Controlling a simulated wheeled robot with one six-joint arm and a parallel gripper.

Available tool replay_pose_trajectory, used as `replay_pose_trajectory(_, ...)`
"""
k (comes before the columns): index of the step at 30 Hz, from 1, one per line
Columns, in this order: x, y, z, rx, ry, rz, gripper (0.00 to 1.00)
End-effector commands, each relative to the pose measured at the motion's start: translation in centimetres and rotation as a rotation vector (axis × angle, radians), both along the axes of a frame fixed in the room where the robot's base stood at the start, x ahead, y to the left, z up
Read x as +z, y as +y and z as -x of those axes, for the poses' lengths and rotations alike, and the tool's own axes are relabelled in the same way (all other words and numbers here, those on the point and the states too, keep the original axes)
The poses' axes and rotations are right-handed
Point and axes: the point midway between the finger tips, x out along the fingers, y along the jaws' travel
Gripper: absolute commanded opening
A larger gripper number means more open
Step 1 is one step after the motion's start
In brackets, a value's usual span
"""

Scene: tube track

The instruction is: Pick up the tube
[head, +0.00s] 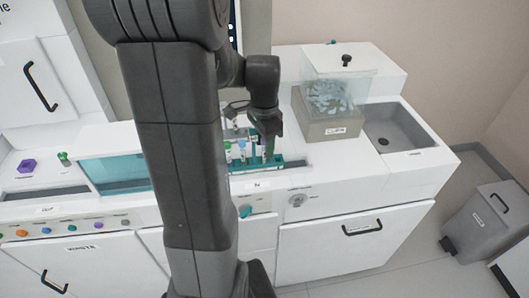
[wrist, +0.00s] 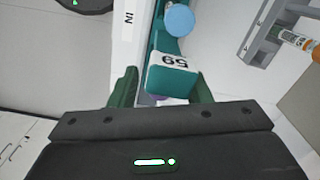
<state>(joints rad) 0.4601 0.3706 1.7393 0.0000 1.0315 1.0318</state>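My gripper (head: 267,147) is low over the rack's right part, pointing down. In the wrist view my gripper (wrist: 163,92) has its two green fingers spread apart. A teal block labelled 59 (wrist: 174,74) is just ahead of them. A small pale purple patch (wrist: 168,101) shows between the fingers; most of it is hidden by the gripper body. A round blue cap (wrist: 179,20) is farther off. I cannot tell which tube is meant.
A clear-lidded box (head: 333,100) stands right of the rack, with a grey sink (head: 396,132) beyond. A tube with an orange band (wrist: 297,40) rests in a grey holder (wrist: 262,45). A purple piece (head: 27,166) stands at far left. A grey bin (head: 487,220) is on the floor.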

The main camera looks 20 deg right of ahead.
Motion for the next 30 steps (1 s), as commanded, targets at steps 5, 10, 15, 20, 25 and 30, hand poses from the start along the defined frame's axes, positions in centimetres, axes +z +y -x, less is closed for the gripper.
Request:
replay_pose_trajectory(5, 0.0, 0.0, 0.0, 0.000, 0.000, 0.000, 0.10)
replay_pose_trajectory(10, 0.0, 0.0, 0.0, 0.000, 0.000, 0.000, 0.05)
replay_pose_trajectory(15, 0.1, 0.0, 0.0, 0.000, 0.000, 0.000, 0.05)
replay_pose_trajectory(20, 0.8, 0.0, 0.0, 0.000, -0.002, 0.001, 0.05)
replay_pose_trajectory(25, 2.9, 0.0, -0.1, 0.000, -0.004, 0.002, 0.05)
replay_pose_trajectory(30, 6.2, 0.0, -0.1, 0.000, -0.005, 0.003, 0.05)
